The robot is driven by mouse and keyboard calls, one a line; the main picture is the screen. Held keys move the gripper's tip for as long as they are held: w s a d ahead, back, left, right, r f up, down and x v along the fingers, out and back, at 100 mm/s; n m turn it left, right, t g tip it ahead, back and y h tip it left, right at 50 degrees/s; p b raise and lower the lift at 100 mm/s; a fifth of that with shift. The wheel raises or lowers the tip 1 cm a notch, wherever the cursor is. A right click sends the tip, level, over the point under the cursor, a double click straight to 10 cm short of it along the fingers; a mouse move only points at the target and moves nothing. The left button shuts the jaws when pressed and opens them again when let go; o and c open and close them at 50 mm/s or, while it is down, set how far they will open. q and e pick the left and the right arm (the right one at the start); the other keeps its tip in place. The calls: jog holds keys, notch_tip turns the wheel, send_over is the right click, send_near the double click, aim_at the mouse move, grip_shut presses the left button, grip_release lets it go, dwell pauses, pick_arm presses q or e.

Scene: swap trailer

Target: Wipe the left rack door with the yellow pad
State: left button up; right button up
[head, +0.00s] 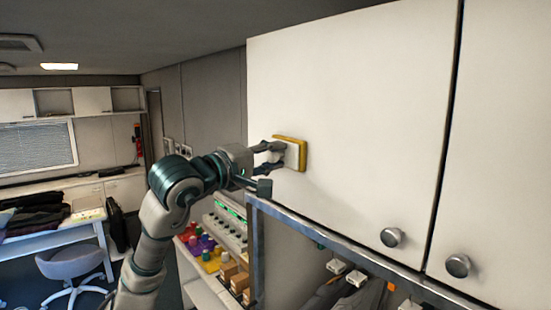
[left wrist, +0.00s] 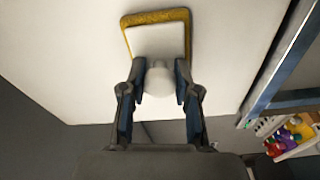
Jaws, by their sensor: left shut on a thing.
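The left rack door (head: 355,120) is a white panel with a round knob (head: 393,237) near its lower right corner. The yellow pad (head: 304,154) has a white back and lies flat against the door near its left edge, seemingly touching it. My left gripper (head: 272,158) is shut on the pad's handle. In the left wrist view the gripper (left wrist: 160,82) grips the pale round knob on the back of the pad (left wrist: 184,17), and the door (left wrist: 60,60) fills the area behind. My right gripper is not in view.
A second white door (head: 500,130) with its own knob (head: 458,266) is to the right. A grey metal frame (head: 330,238) runs under the doors. Below are a shelf with coloured items (head: 207,250) and small boxes. A desk and grey chair (head: 75,262) stand at the left.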

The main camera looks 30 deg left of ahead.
pick_arm(q)
jog(key=shift+s+d, duration=0.65)
jog(key=shift+d, duration=1.05)
jog(key=shift+s+d, duration=0.7)
jog(key=shift+d, duration=1)
jog(key=shift+s+d, duration=0.65)
jog(key=shift+d, duration=1.05)
jog(key=shift+w+a, duration=0.7)
jog(key=shift+a, duration=1)
jog(key=shift+w+a, duration=0.65)
jog(key=shift+a, duration=1)
jog(key=shift+w+a, duration=0.7)
jog(key=shift+a, duration=1)
jog(key=shift+s, duration=0.1)
jog(key=shift+a+v, duration=0.2)
jog(key=shift+v, duration=1.25)
jog(key=shift+a+v, duration=0.2)
jog(key=shift+v, duration=1.25)
jog(key=v, duration=0.2)
jog(key=shift+s+a, duration=0.25)
jog(key=shift+s, duration=0.05)
jog(key=shift+w, duration=0.1)
